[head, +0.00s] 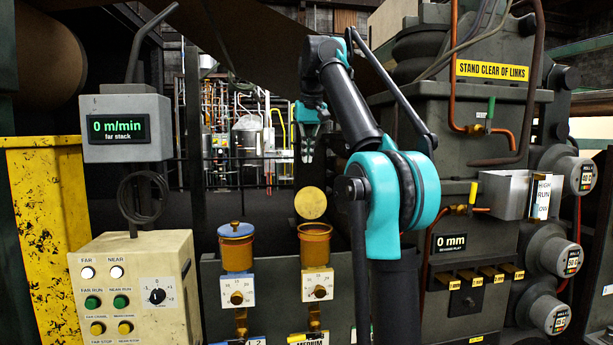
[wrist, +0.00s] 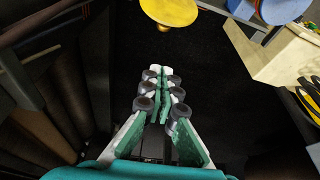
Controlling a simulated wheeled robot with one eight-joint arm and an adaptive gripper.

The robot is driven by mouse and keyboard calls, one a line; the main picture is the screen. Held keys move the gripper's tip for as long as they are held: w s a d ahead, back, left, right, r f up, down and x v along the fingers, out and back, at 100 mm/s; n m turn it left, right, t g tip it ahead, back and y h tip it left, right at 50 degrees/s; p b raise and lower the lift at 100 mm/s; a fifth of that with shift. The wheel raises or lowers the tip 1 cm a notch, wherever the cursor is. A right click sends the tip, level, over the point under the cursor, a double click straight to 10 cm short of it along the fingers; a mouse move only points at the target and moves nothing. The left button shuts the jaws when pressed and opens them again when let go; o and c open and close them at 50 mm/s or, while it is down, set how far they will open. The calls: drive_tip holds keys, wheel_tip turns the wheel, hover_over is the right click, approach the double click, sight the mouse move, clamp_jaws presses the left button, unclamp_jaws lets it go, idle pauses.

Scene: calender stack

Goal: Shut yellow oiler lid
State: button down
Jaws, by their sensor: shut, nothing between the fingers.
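The yellow oiler lid (head: 311,203) stands raised at the back of the right amber oiler cup (head: 315,245), its round face toward the head camera. The cup's top is uncovered. A yellow disc (wrist: 170,12), which looks like this lid, shows at the top edge of the wrist view, cut off by the frame. My gripper (wrist: 160,72) is shut and empty, its green-and-white fingers together, apart from the disc. In the head view my gripper (head: 306,138) is small, above and behind the oilers, touching neither.
The left oiler (head: 236,252) has a blue lid (head: 236,230) lying shut on it. A cream control box (head: 140,290) stands at left. A pale open tray (head: 503,194) is on the machine at right. A pale box (wrist: 262,55) is right of my fingers in the wrist view.

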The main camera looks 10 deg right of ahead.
sight(310, 203)
drive_tip(key=shift+s+f, duration=0.2)
drive_tip(key=shift+f, duration=1.35)
drive_tip(key=shift+s+f, duration=0.2)
drive_tip(key=shift+f, duration=1.3)
drive_tip(key=shift+s+f, duration=0.2)
drive_tip(key=shift+f, duration=1.35)
